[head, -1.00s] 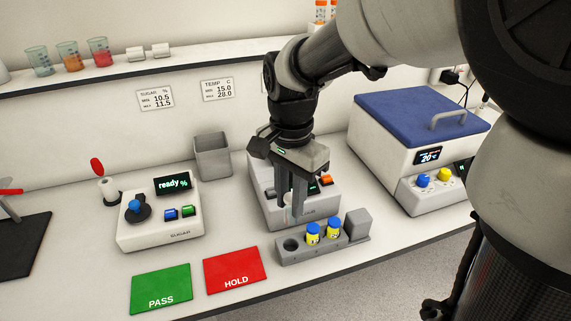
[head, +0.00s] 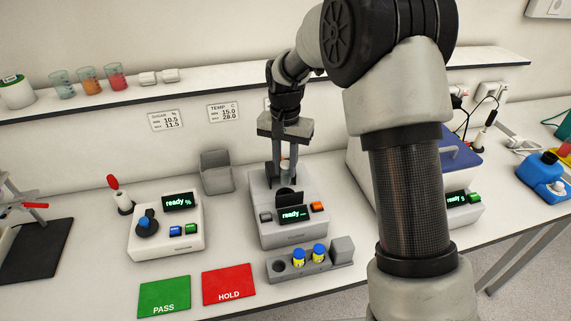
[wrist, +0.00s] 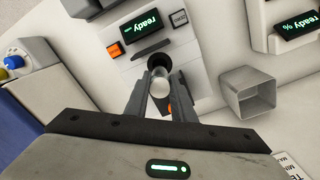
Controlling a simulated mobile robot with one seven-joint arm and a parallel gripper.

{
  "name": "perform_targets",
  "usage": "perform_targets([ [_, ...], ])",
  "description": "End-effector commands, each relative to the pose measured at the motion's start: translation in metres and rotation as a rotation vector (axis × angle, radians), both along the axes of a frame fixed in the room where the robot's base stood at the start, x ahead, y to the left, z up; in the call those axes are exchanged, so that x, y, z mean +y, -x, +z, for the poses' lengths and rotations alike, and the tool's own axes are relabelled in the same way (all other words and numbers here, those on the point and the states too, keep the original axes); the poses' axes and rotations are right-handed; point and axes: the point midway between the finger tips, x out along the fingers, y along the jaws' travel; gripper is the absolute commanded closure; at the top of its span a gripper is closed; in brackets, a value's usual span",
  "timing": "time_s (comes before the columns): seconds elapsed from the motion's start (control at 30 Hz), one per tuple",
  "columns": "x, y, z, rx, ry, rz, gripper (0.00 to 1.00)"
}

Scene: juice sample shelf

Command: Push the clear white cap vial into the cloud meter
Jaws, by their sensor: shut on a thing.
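My gripper (head: 283,172) points down above the back of the cloud meter (head: 291,236), a light grey box whose display reads "ready". It is shut on the clear white cap vial, whose pale top shows between the fingers in the head view (head: 285,164) and in the wrist view (wrist: 160,78). The vial's lower part is mostly hidden by the meter and the fingers. A dark rounded part (head: 290,198) of the meter is just in front of the fingers; it also shows beside the vial in the wrist view (wrist: 150,57). I cannot tell whether the vial touches the meter.
A grey rack (head: 280,267) with two yellow vials with blue caps stands in front of the meter. The sugar meter (head: 166,232), green PASS mat (head: 164,297) and red HOLD mat (head: 229,285) lie to the left. A grey bin (head: 216,173) stands behind. My arm hides much of the blue-lidded box.

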Motion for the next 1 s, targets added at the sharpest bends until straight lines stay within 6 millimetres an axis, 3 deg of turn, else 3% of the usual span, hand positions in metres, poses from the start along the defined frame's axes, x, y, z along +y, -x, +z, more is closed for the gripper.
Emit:
perform_targets([
  [0.53,0.0,0.0,-0.044,0.001,0.0,-0.002,1.0],
  [1.0,0.0,0.0,-0.042,0.0,0.0,-0.002,1.0],
])
